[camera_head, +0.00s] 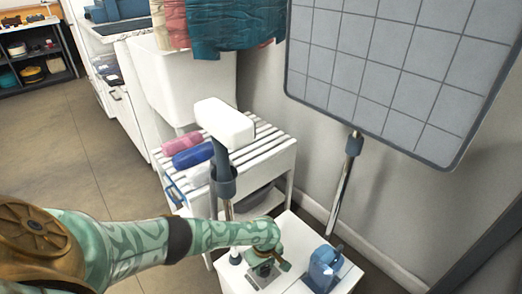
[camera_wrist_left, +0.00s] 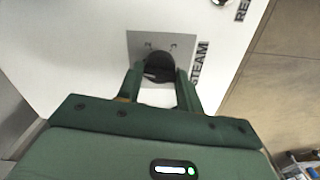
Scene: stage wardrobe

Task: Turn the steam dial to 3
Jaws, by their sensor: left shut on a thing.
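The steam dial (camera_wrist_left: 158,66) is a dark round knob on a grey square plate (camera_wrist_left: 150,39), with the word STEAM printed beside it. The plate also shows in the head view (camera_head: 262,275), on top of a white unit (camera_head: 232,280). My left gripper (camera_wrist_left: 160,76) has its two green fingers closed on either side of the dial. In the head view the left gripper (camera_head: 278,263) is over the plate and its fingers partly hide the dial. The dial's numbers and pointer are too small to read. My right gripper is not in view.
A blue jug-like container (camera_head: 322,268) stands on the unit to the right of the dial. A steamer head (camera_head: 225,122) on a post rises behind. A slatted white bench (camera_head: 262,140) holds rolled cloths. A gridded grey board (camera_head: 400,65) hangs at the upper right.

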